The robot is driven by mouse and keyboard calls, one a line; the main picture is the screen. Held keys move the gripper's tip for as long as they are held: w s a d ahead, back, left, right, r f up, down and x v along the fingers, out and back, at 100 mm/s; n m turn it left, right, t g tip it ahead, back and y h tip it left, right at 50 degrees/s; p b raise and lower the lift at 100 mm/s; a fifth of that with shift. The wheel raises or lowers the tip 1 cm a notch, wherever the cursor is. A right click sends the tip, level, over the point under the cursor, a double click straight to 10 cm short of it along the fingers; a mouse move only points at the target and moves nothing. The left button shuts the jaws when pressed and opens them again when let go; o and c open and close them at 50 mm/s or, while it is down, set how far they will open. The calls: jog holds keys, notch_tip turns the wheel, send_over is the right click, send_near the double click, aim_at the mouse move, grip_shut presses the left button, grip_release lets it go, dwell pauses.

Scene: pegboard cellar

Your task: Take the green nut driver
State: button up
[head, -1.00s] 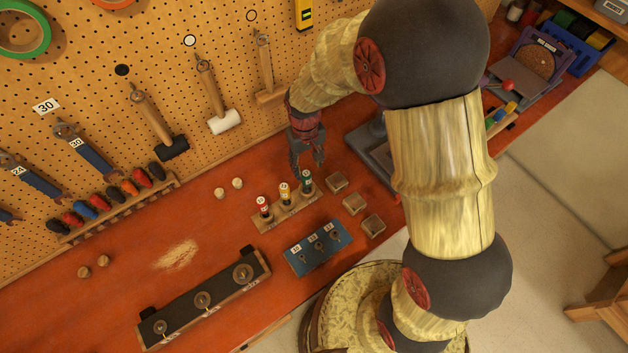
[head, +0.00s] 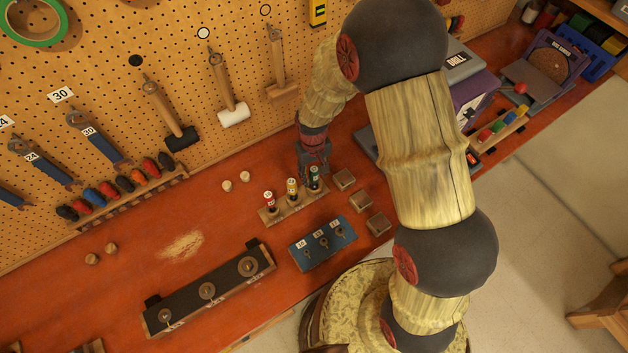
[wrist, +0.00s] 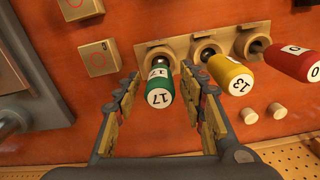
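The green nut driver (head: 314,178), marked 17, stands in the right-hand hole of a small wooden rack (head: 281,215). In the wrist view its green handle (wrist: 160,91) points toward the camera, with its lower end in the rack's ring. My gripper (head: 315,160) is open just above and behind it in the head view. In the wrist view the fingers of my gripper (wrist: 160,76) lie one on each side of the green handle, with gaps showing. The yellow driver (wrist: 230,74), marked 13, and the red driver (wrist: 293,60) stand in the same rack, the yellow one close to the right finger.
Wooden blocks (head: 344,179) stand right of the rack. A blue key holder (head: 322,243) lies in front. Two pale pegs (head: 236,181) stand to the left. The pegboard with hanging mallets (head: 232,112) rises behind.

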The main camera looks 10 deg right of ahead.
grip_shut()
dwell(0.6)
